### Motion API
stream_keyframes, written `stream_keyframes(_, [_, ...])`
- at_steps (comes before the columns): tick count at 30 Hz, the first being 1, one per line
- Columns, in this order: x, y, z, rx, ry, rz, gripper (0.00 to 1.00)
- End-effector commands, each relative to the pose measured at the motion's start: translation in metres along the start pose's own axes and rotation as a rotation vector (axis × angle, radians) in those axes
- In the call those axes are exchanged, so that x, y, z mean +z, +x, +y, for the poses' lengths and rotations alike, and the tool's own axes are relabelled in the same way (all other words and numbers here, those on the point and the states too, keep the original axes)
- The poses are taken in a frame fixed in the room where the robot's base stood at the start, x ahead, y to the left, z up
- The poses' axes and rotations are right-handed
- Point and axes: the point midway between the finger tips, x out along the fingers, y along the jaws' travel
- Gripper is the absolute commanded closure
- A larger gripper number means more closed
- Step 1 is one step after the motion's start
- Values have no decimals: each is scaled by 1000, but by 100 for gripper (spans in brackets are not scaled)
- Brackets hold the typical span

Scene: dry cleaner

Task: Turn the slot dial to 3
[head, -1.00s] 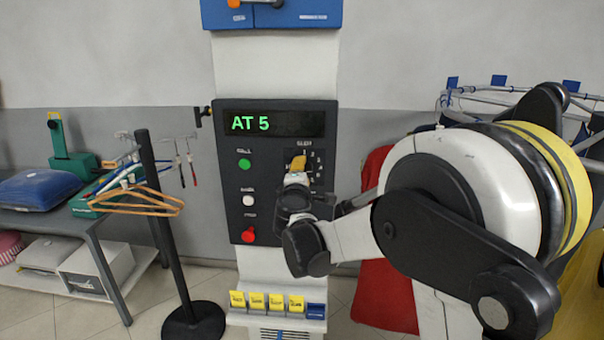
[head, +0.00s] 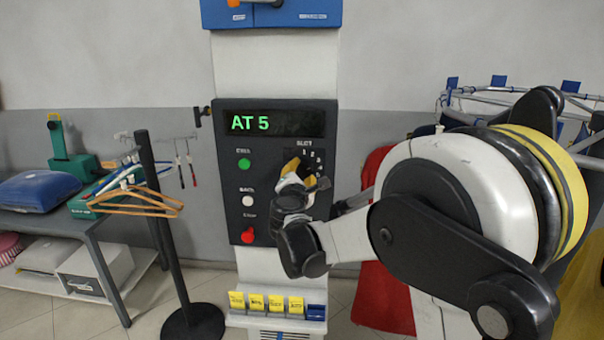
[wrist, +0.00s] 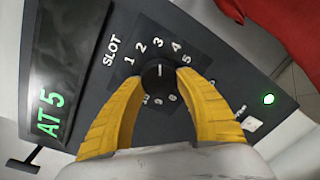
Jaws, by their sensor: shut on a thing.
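The slot dial (wrist: 158,73) is a round black knob on the dark control panel (wrist: 108,98), ringed by printed numbers. In the wrist view its white pointer line is toward the 3. My gripper (wrist: 160,78) has its yellow fingers shut on the dial from both sides. The lower numbers are partly hidden by the fingers. In the head view my gripper (head: 291,168) is at the panel's right side and hides the dial. The display (head: 274,123) reads AT 5 in green.
Green (head: 244,163), white (head: 248,200) and red (head: 249,236) buttons run down the panel's left side. Yellow tags (head: 275,304) stand below. A black post (head: 164,220) with hangers (head: 137,202) stands left. A red garment (head: 380,280) hangs behind my arm.

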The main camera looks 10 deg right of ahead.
Motion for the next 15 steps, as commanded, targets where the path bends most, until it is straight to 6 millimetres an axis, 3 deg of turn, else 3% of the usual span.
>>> stream_keyframes(11, [0, 1, 2, 2, -7, 0, 88])
stream_keyframes(12, [0, 1, 2, 2, -7, 0, 55])
stream_keyframes(14, [0, 0, 2, 2, -6, 0, 37])
stream_keyframes(15, [0, 0, 2, 2, -6, 0, 34])
